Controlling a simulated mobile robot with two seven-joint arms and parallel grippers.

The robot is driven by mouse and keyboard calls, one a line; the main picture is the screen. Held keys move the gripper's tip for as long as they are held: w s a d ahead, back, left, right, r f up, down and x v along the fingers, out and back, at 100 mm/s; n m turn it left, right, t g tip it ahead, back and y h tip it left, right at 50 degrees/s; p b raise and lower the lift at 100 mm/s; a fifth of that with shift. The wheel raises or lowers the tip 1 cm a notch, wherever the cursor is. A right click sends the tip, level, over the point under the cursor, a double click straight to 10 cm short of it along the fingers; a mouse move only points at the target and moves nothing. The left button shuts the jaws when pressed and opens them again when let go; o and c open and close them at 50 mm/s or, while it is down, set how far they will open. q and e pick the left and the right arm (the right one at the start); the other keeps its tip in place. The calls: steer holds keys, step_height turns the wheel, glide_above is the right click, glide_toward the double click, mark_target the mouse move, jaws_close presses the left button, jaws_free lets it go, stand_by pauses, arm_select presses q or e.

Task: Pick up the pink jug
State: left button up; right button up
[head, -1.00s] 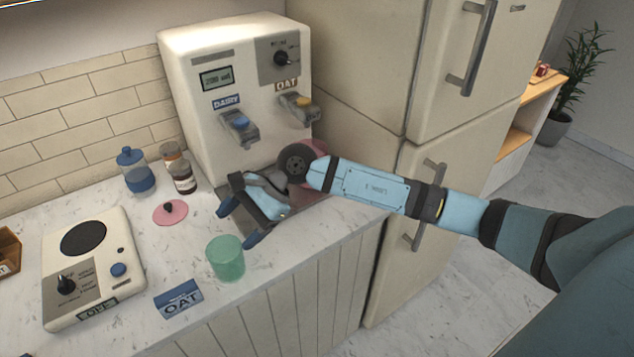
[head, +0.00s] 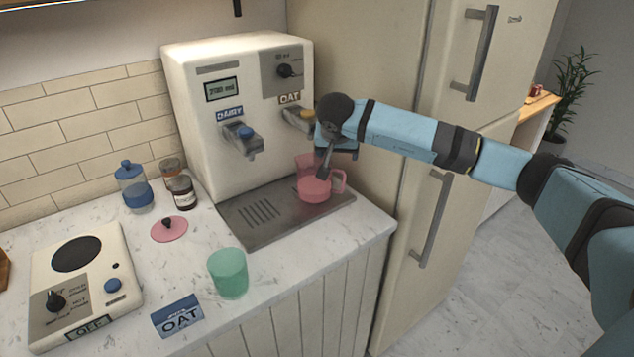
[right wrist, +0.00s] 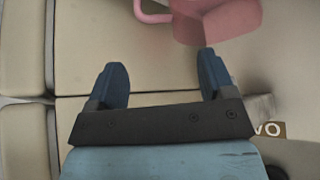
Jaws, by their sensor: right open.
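The pink jug (head: 314,190) is translucent, with its handle (head: 340,181) to the right. It stands upright on the right part of the dispenser's drip tray (head: 238,229), below the OAT spout. My right gripper (head: 331,165) is at the jug's upper part in the head view, its fingers pointing down and partly covering it. In the right wrist view the gripper (right wrist: 161,70) is open with nothing between its fingers. The jug (right wrist: 218,22) shows there beyond the fingertips, cut off by the top edge. My left gripper is out of view.
The white dispenser (head: 235,150) stands close behind the jug, its OAT lever (head: 303,116) near my gripper. A green cup (head: 228,273), a pink lid (head: 169,229), an OAT card (head: 178,316) and a hot plate (head: 88,280) lie left. The fridge (head: 390,200) is at the right.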

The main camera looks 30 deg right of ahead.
steer(key=a+x, duration=0.1)
steer(key=x, duration=0.5)
steer(key=shift+d+f, duration=0.15)
steer(key=shift+f, duration=0.4)
steer(key=shift+s, duration=0.1)
steer(key=c, duration=1.3)
jaws_close()
